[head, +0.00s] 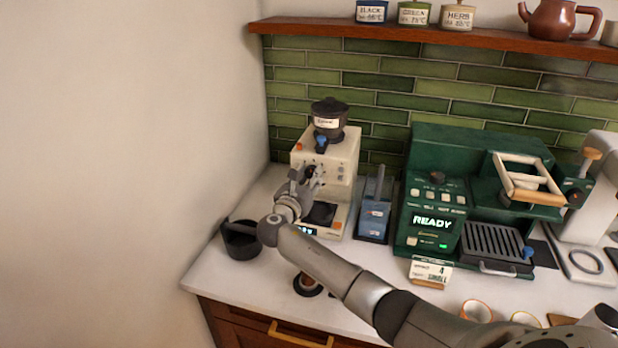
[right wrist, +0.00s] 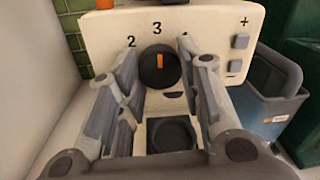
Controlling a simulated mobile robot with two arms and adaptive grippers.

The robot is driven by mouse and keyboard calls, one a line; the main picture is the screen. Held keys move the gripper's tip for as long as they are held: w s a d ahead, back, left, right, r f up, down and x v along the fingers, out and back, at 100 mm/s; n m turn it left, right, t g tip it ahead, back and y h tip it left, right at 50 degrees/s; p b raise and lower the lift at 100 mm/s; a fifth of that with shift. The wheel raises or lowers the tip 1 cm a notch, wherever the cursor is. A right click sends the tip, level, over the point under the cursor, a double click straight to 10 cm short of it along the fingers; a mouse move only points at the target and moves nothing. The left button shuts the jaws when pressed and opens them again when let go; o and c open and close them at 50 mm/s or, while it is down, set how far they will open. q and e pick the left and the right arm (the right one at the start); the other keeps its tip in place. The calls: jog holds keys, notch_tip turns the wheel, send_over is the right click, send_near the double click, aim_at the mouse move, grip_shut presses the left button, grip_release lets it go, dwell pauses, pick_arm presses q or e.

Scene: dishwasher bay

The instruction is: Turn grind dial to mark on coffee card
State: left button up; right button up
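The cream coffee grinder (head: 346,160) stands at the left of the counter. Its black round grind dial (right wrist: 159,70) has an orange mark that points up at the 3. The 2 shows left of it; the number to the right is mostly hidden by a finger. My right gripper (head: 312,174) is at the grinder's front. In the right wrist view its fingers (right wrist: 158,75) are open on either side of the dial, with gaps. The coffee card (head: 431,272) stands before the green machine and shows a 4 and a word like "SINGLE". My left gripper is not in view.
Plus and minus buttons (right wrist: 240,41) sit right of the dial. A blue container (head: 375,212) stands beside the grinder, then the green espresso machine (head: 432,170) reading "READY". A black cup (head: 241,244) is near the counter's left edge. A wall closes the left side.

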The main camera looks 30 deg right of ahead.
jog(key=c, duration=0.3)
jog(key=shift+c, duration=0.2)
jog(key=m+b, duration=0.1)
jog(key=m, duration=0.3)
jog(key=shift+f+b, duration=0.1)
jog(key=shift+b, duration=0.2)
jog(key=shift+m+y+b, duration=0.3)
jog(key=shift+m+b, duration=0.5)
jog(key=shift+m, duration=1.3)
jog(key=o, duration=1)
jog(key=shift+o, duration=0.2)
